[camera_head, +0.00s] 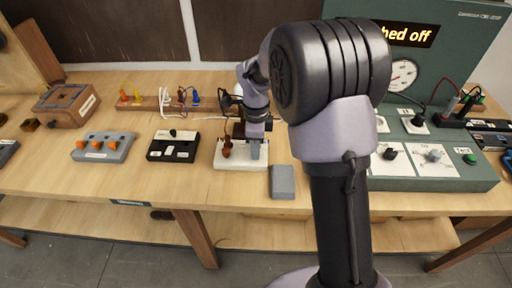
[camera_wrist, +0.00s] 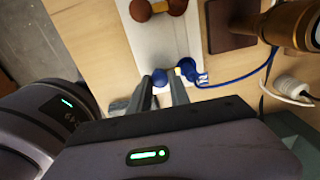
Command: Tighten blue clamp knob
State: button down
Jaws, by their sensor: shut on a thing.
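The blue clamp knob (camera_wrist: 187,67) sits on a white terminal block (camera_wrist: 150,35), beside a letter N. My gripper (camera_wrist: 171,76) reaches down to the block, with its fingertips at the blue knob and shut on it. The fingers partly cover the knob. A blue wire (camera_wrist: 228,82) runs from the knob to the right. Two brown knobs (camera_wrist: 140,10) stand on the same block. In the head view the block (camera_head: 228,163) is on the bench, and my gripper (camera_head: 256,149) hides the blue knob.
A grey block (camera_head: 283,182) lies right of the terminal block. A black switch box (camera_head: 173,146) and a grey box with orange knobs (camera_head: 104,147) stand to the left. A green test panel (camera_head: 440,80) stands to the right. A brown post (camera_wrist: 296,22) rises close to the gripper.

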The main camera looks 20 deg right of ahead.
jog(key=c, duration=1.5)
grip_release()
notch_tip(320, 180, up, 18)
jog(key=p, duration=0.6)
jog(key=shift+f, duration=0.25)
